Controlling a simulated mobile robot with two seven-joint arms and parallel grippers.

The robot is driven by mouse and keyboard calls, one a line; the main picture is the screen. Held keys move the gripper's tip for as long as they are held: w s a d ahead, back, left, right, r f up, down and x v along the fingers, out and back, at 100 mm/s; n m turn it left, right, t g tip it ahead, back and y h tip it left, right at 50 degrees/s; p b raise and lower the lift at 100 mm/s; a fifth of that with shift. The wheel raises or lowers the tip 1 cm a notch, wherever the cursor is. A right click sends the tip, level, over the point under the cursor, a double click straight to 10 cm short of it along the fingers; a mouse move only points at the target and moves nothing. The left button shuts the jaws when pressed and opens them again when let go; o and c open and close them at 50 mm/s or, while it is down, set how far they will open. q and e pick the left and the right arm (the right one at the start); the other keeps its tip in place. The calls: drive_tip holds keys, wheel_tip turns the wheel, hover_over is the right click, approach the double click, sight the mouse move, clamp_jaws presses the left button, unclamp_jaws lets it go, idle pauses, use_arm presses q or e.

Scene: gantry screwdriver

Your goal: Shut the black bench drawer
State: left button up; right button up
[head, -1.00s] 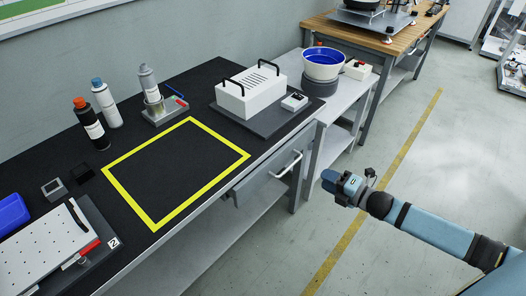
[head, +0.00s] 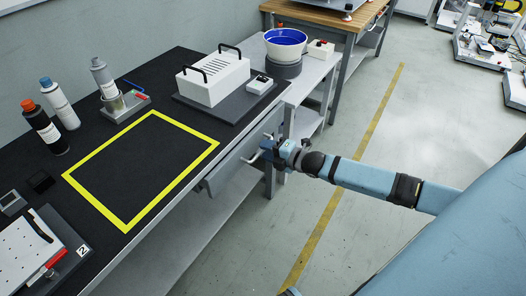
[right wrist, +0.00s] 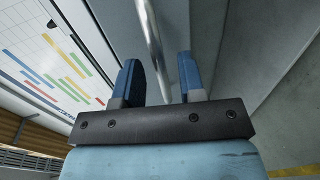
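The bench (head: 140,160) has a black top, and a grey drawer (head: 222,172) sits under its front edge. The drawer front appears to stand out a little from the bench; how far is hard to tell. My right gripper (head: 270,150) is at the drawer's right end, by the metal handle (head: 250,158). In the right wrist view, my right gripper's blue fingers (right wrist: 159,78) are apart, and the handle bar (right wrist: 152,40) runs between them. Contact with either finger is not clear. My left gripper is not in view.
A yellow-framed area (head: 140,168) on the bench top is empty. A white box with black handles (head: 213,82) stands on a dark plate. Spray cans (head: 60,104) stand at the back left. A side table holds a blue-lined bowl (head: 286,43). The floor on the right is open.

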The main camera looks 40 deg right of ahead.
sight(254, 144)
drive_tip(key=shift+x, duration=0.75)
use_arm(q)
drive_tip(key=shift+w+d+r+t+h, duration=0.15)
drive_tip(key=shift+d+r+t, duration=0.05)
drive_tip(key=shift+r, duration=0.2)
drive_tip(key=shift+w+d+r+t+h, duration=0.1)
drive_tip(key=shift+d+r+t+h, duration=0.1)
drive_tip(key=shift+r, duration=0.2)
use_arm(e)
drive_tip(key=shift+w, duration=0.15)
clamp_jaws()
drive_tip(key=shift+r+x, duration=0.2)
drive_tip(key=shift+x, duration=0.7)
drive_tip(key=shift+r+x, duration=0.2)
drive_tip(key=shift+x, duration=0.75)
drive_tip(key=shift+w+a, duration=0.1)
drive_tip(key=shift+w, duration=0.15)
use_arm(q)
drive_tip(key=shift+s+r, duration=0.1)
use_arm(e)
drive_tip(key=shift+r, duration=0.1)
